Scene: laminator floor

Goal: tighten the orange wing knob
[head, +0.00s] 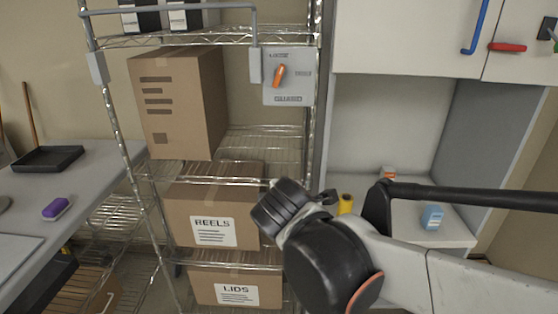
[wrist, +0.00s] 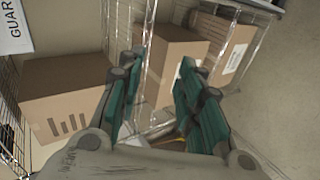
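The orange wing knob (head: 279,75) sits tilted on a light grey panel (head: 304,70) hung on the front of the wire rack, high up and right of centre in the head view. It does not show in the wrist view. My gripper (wrist: 160,75) is open, with two green-padded fingers apart and nothing between them; cardboard boxes lie beyond it. In the head view my arm reaches in from the right, below the panel. My fingers are largely hidden there behind the wrist, well apart from the knob.
The wire rack (head: 228,42) holds a large carton (head: 180,100), a REELS box (head: 180,215) and a LIDS box (head: 205,285). A grey rail (head: 170,9) crosses its upper front. A workbench (head: 100,180) stands left. A small orange item (head: 389,172) and a blue block (head: 432,217) are on the right counter.

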